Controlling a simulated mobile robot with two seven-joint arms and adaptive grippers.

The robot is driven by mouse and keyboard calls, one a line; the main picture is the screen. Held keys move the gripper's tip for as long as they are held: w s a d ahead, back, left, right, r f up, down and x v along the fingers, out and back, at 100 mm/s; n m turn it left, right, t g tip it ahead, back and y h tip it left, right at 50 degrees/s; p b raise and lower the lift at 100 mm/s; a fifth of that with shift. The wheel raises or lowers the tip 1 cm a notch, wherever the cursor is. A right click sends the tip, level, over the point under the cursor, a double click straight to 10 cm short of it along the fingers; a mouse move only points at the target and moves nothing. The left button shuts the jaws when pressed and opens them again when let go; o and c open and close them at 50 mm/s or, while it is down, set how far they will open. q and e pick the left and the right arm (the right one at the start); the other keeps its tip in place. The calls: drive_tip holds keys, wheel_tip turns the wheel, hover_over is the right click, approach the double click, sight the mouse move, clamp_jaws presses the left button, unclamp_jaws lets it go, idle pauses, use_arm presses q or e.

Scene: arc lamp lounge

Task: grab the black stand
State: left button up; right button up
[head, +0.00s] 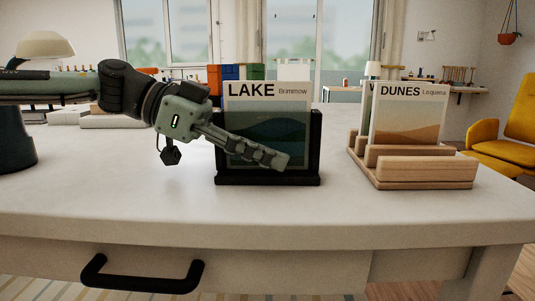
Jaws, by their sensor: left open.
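The black stand (267,181) is on the white table, left of the wooden stand. It holds an upright cover marked LAKE (268,105). My left gripper (280,160) reaches in from the left with its fingers slanting down to the right. The fingers are open and overlap the front of the cover and stand in the head view. They hide part of the cover's lower half and the stand's left side. I cannot tell whether they touch the stand. My right gripper is not in view.
A wooden stand (425,171) with a DUNES cover (412,112) is to the right. Coloured boxes (230,74) show behind the black stand. A lamp (38,48) is at the left. The table front (150,215) is clear, above a black drawer handle (142,283).

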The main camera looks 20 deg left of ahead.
use_arm(q)
clamp_jaws()
drive_tip(key=shift+r, duration=0.1)
idle(0.5)
